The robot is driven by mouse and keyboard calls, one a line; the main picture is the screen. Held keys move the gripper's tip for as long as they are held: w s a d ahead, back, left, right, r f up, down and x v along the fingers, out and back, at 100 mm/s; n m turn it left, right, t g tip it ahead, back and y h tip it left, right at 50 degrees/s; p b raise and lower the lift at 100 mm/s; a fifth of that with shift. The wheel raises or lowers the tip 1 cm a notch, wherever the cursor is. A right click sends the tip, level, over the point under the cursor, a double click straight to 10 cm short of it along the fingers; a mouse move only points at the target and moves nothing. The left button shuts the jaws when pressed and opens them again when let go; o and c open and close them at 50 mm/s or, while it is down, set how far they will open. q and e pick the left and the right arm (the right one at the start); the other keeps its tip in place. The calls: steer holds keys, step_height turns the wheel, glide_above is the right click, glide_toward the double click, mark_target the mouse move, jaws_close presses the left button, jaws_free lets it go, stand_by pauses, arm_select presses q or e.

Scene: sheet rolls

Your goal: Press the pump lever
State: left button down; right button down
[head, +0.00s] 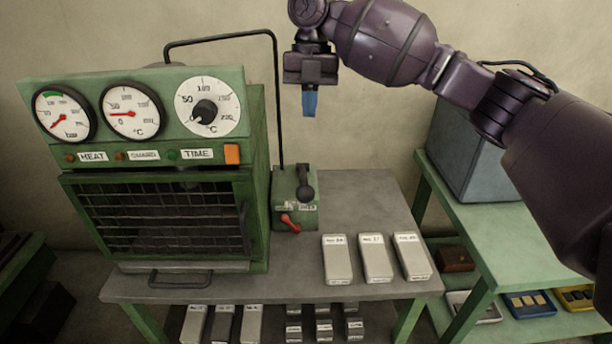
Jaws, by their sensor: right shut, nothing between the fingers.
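The green pump unit (283,186) stands on the grey bench just right of the green oven. A black lever (305,184) with a rounded end shows at its top front, roughly upright. A small red handle (290,222) sits lower on its front, tilted. My right gripper (309,103) points down in the air, well above the black lever in the picture, with its blue fingertips together and nothing between them. It appears apart from the pump; its exact depth relative to the lever is hard to tell. My left gripper is not in view.
The oven (258,165) with dials and a barred door stands left of the pump. A thin black pipe (277,95) rises behind the pump and bends over the oven. Several pale labelled blocks (375,259) lie at the bench's front right. A grey box (470,155) stands on the right-hand table.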

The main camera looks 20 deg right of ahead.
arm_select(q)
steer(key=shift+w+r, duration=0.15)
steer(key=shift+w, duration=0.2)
arm_select(e)
steer(key=x, duration=1.2)
steer(key=shift+f, duration=0.35)
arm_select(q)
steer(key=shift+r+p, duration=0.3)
arm_select(e)
steer(key=shift+s+f, duration=0.1)
steer(key=shift+f, duration=0.55)
